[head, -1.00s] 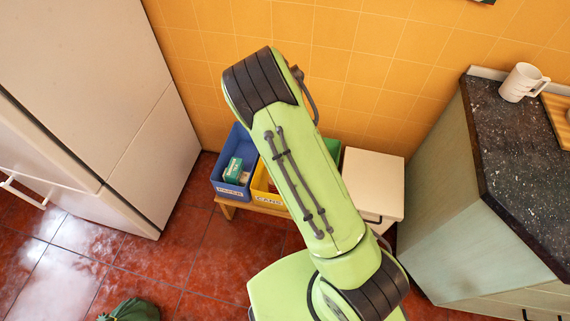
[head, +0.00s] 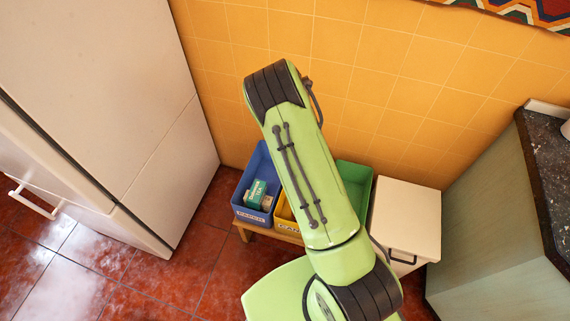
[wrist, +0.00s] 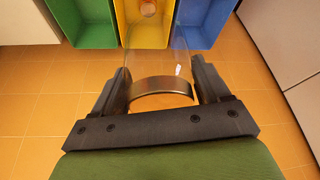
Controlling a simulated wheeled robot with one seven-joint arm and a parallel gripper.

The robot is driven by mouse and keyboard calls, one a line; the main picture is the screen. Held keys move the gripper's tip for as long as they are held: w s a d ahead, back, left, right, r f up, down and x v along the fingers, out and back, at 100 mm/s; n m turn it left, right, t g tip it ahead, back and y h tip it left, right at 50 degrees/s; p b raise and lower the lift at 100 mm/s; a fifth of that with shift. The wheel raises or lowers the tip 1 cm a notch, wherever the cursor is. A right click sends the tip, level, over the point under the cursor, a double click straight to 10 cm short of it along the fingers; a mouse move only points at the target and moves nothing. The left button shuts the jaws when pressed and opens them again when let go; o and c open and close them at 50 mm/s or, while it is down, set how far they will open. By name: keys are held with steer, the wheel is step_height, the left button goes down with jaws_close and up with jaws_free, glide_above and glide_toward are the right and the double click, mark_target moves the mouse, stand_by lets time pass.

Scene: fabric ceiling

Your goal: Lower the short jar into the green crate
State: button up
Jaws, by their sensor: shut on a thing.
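My gripper (wrist: 160,78) is shut on the short jar (wrist: 150,57), a clear glass jar with a metal band at the end nearer my palm. The glass end points away from the palm, toward the crates. In the wrist view the jar overlaps the yellow crate (wrist: 122,30); its height above the crates is hard to tell. The green crate (wrist: 82,41) is left of the jar there. In the head view the green crate (head: 356,176) is at the right end of the row, partly behind my arm. My arm hides the gripper and jar there.
The blue crate (head: 241,190) holds a small green box (head: 256,193) and another item. The crates stand on a low wooden bench (head: 262,230). A white cabinet (head: 407,215) is close right of the green crate. A fridge is left, a counter right, a tiled wall behind.

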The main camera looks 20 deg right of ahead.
steer(key=s+d+f+m+g+h+b, duration=0.15)
steer(key=d+f+m+b, duration=0.35)
steer(key=d, duration=0.8)
steer(key=d+f+m+g+h+b, duration=0.1)
steer(key=d+f+m+g+b, duration=0.15)
steer(key=d+f+m, duration=0.7)
step_height(320, 180, down, 7)
steer(key=d+n+b, duration=0.2)
steer(key=b, duration=0.3)
steer(key=shift+s+d+f, duration=0.15)
steer(key=shift+d, duration=0.15)
steer(key=shift+f, duration=0.1)
